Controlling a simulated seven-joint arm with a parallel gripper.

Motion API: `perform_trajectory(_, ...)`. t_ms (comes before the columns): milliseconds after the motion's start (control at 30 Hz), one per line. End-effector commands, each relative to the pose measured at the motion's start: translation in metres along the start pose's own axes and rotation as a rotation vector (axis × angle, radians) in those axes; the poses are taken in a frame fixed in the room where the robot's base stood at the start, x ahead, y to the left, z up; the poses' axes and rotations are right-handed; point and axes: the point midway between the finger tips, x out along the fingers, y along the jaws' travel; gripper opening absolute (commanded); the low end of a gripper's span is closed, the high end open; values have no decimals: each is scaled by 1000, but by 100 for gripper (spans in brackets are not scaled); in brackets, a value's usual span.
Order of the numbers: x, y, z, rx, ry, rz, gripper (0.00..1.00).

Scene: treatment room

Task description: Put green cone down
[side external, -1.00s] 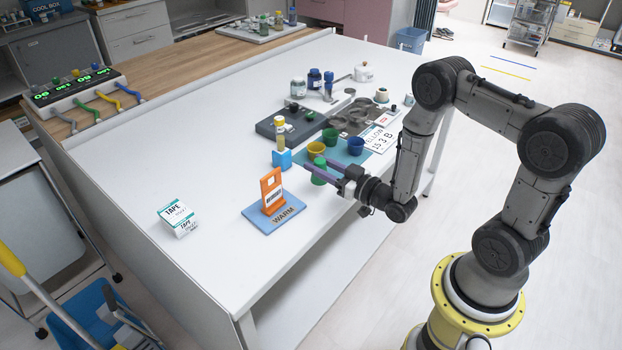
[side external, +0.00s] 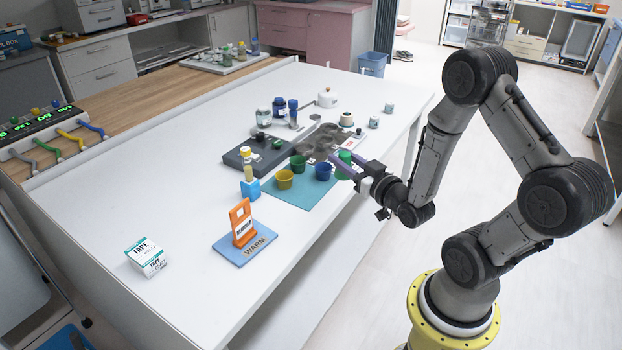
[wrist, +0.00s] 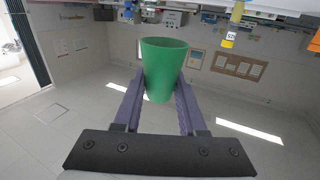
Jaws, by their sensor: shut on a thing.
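The green cone (side external: 344,159) is a tapered, cup-like piece, partly hidden by my gripper in the side view. In the wrist view the cone (wrist: 163,62) sits between both purple fingers, its wide end toward the top of the picture. My gripper (wrist: 160,82) is shut on its sides. In the side view my gripper (side external: 346,165) is by the right end of the teal mat (side external: 290,197), just right of the blue cup (side external: 323,171). I cannot tell whether the cone touches any surface. Another green cup (side external: 298,163) and a yellow cup (side external: 284,179) stand on the mat.
A dark grey block (side external: 262,148) lies behind the mat, with dark flat pieces (side external: 318,143) to its right. A yellow-capped bottle (side external: 248,170) is left of the mat. An orange stand (side external: 241,222) is on a blue WARM pad (side external: 258,244). The table's front left is largely clear.

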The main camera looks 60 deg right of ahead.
Motion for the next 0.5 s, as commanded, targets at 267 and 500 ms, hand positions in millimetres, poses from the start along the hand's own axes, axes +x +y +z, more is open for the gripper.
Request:
perform_trajectory(267,57,3,27,0,-3,-2,0)
perform_trajectory(500,89,5,59,0,-3,-3,0)
